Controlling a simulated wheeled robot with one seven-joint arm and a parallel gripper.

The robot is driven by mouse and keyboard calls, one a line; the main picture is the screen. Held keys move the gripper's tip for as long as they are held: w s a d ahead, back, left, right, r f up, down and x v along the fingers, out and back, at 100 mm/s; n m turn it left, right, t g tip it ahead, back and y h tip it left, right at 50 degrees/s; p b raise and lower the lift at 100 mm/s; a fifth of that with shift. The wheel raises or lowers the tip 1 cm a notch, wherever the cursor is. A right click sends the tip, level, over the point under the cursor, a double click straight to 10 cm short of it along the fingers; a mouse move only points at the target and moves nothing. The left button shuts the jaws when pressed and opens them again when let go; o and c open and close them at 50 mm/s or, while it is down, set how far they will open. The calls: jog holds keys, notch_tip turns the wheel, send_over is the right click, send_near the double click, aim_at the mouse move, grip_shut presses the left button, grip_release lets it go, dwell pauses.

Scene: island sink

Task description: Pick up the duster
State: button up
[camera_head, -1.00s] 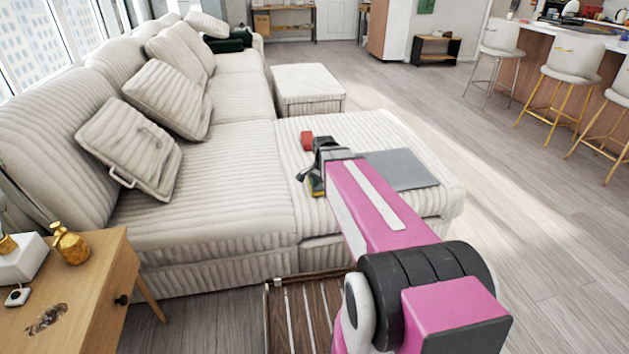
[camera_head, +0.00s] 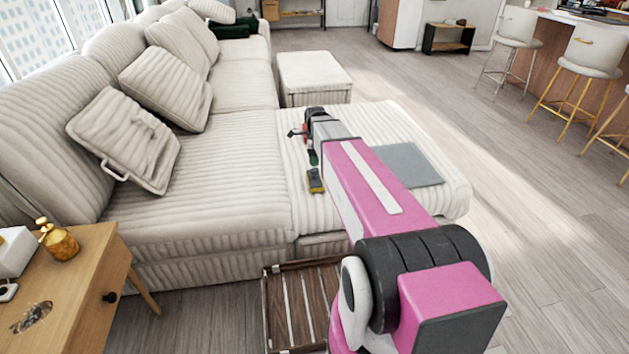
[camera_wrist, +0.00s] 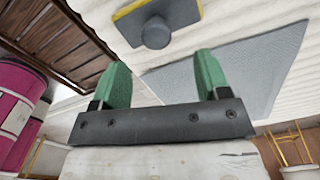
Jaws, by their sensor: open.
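A small block with a dark grey face and yellow edge (camera_head: 315,181), which looks like the duster, lies on the near part of the sofa's chaise. In the wrist view the block (camera_wrist: 158,20) is at the top, with a round dark knob, cut off by the frame's edge. My gripper (camera_wrist: 160,75) has two green fingers spread apart with nothing between them. In the head view my gripper (camera_head: 313,158) hangs over the chaise, just beyond the block and apart from it. Its fingers are mostly hidden by my wrist.
A flat grey sheet (camera_head: 408,165) lies on the chaise right of the block; it also shows in the wrist view (camera_wrist: 240,72). A red item is mostly hidden behind my wrist. A slatted brown wooden piece (camera_head: 285,300) stands before the sofa. A side table (camera_head: 75,275) is at left.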

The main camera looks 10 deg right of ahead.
aim_at(315, 169)
jog(key=shift+s+a+f, duration=0.1)
jog(key=shift+f, duration=1.7)
jog(key=shift+s+f, duration=0.1)
jog(key=shift+f, duration=1.65)
jog(key=c, duration=1)
